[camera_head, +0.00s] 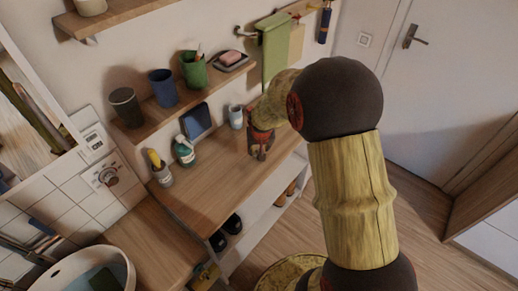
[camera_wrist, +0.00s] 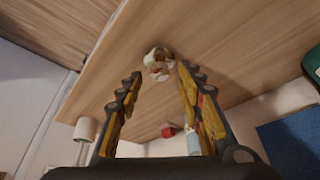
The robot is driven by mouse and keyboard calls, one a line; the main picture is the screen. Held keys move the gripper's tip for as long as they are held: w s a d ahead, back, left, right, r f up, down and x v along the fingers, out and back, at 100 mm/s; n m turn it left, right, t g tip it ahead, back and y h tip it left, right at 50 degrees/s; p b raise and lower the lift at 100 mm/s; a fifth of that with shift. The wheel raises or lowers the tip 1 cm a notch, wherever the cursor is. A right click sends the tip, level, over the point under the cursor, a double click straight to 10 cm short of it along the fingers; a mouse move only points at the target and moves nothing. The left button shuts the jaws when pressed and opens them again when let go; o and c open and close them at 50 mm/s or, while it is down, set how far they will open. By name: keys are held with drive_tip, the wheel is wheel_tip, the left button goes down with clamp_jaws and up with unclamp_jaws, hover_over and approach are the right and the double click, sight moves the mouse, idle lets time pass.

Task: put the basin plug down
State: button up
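My gripper (camera_head: 261,150) is over the wooden counter (camera_head: 215,185), pointing down, near its back right part. In the wrist view my gripper (camera_wrist: 159,75) has its two fingers spread apart, with bare wood showing between them. A small round whitish and brown piece (camera_wrist: 159,62), which looks like the basin plug, is on or just above the wood between and just beyond the fingertips. I see a gap between it and the left finger; contact with the right finger cannot be told. In the head view the plug is hidden by my gripper.
A pale cup (camera_head: 236,117), a spray bottle (camera_head: 184,151), a blue box (camera_head: 196,120) and a holder with a yellow item (camera_head: 160,170) stand along the counter's back. A shelf (camera_head: 150,112) with cups hangs above. A basin (camera_head: 88,268) is at the lower left. The front counter is clear.

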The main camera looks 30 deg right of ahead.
drive_tip(key=s+a+r+n+p, duration=0.1)
drive_tip(key=s+a+r, duration=0.2)
drive_tip(key=s+r, duration=0.35)
drive_tip(key=s+a+r+p, duration=0.1)
drive_tip(key=s+a+r, duration=0.25)
drive_tip(key=r, duration=0.55)
drive_tip(key=s+a+r+n, duration=0.1)
drive_tip(key=s+a+r, duration=0.25)
drive_tip(key=r, duration=0.45)
drive_tip(key=s+a+r+n+y, duration=0.1)
drive_tip(key=s+a+r, duration=0.1)
drive_tip(key=s, duration=0.4)
drive_tip(key=s+a+r+n+t+y, duration=0.1)
drive_tip(key=s+a+r+n, duration=0.1)
drive_tip(key=s+a, duration=0.2)
drive_tip(key=s, duration=0.3)
drive_tip(key=shift+s+r, duration=0.3)
drive_tip(key=shift+r, duration=0.05)
